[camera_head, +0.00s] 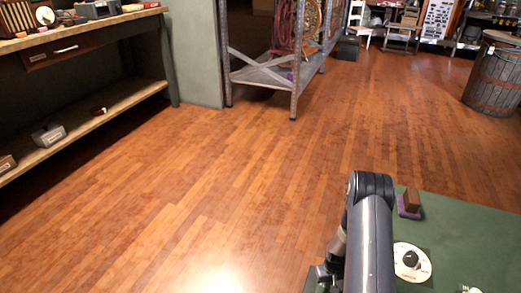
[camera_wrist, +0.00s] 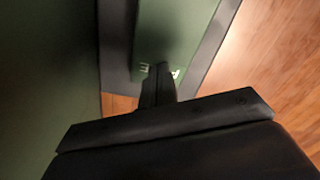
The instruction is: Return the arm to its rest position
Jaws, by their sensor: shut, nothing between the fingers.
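My arm reaches up from the bottom of the head view, folded at a dark rounded joint, and stands over the floor beside a green surface (camera_head: 465,235). My gripper (camera_wrist: 160,75) shows in the wrist view as dark fingers close together, with nothing seen between them. The fingertips point toward a green panel (camera_wrist: 175,35) with a grey border and small pale marks near the tips. I cannot tell whether they touch it. The gripper itself is not clearly seen in the head view.
On the green surface are a brown block (camera_head: 411,198) and a white disc (camera_head: 405,265) with a dark knob. A wooden bench (camera_head: 75,125) with a shelf stands left, a metal rack (camera_head: 265,75) behind, a barrel (camera_head: 492,80) far right. The wooden floor (camera_head: 220,190) between is clear.

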